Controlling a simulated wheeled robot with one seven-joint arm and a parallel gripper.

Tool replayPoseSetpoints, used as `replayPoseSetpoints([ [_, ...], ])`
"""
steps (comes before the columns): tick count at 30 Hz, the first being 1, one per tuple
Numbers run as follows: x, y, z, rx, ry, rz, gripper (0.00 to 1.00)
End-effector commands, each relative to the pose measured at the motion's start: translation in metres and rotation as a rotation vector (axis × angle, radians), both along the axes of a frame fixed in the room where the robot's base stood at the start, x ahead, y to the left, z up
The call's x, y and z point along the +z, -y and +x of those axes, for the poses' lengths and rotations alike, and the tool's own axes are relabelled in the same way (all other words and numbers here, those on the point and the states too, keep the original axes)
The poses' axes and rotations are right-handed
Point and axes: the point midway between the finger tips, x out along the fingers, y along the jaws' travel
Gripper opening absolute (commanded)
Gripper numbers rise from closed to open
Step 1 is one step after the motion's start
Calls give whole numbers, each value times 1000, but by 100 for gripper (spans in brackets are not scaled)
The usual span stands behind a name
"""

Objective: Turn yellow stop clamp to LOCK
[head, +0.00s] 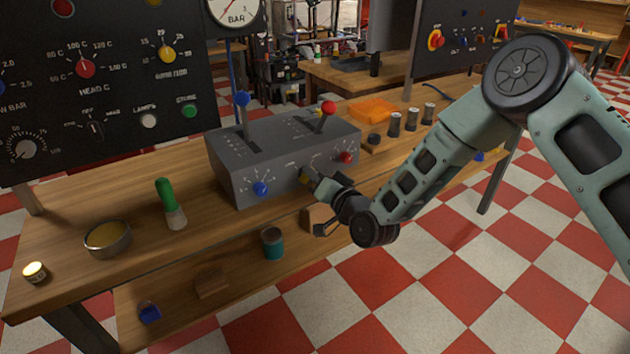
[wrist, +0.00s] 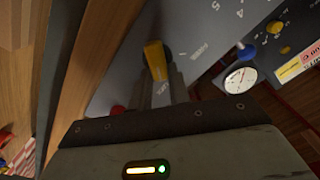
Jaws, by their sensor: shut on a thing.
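The yellow stop clamp (wrist: 154,56) is a small lever on the front face of the grey control box. In the head view only a bit of it (head: 304,175) shows between the blue and red knobs, behind my gripper. My gripper (head: 315,180) reaches it from the front right and is shut on it. In the wrist view the fingers (wrist: 164,82) stand at the clamp's near part, and its yellow far end sticks out beyond them. Small lettering sits beside it, too small to read surely, so I cannot tell its setting.
The grey box (head: 240,182) has a blue knob (head: 261,189), a red knob (head: 345,157) and two levers on top, blue-tipped (head: 242,98) and red-tipped (head: 329,107). Open floor lies in front.

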Motion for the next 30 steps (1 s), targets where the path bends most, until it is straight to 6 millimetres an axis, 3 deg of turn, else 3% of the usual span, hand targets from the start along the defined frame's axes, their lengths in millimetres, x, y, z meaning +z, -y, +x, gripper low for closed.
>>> replayPoseSetpoints([
  [24,-3,2,0,0,-68,94,0],
  [25,-3,2,0,0,-68,94,27],
  [26,-3,2,0,0,-68,94,35],
  [27,-3,1,0,0,-68,94,40],
  [30,-2,1,0,0,-67,94,40],
])
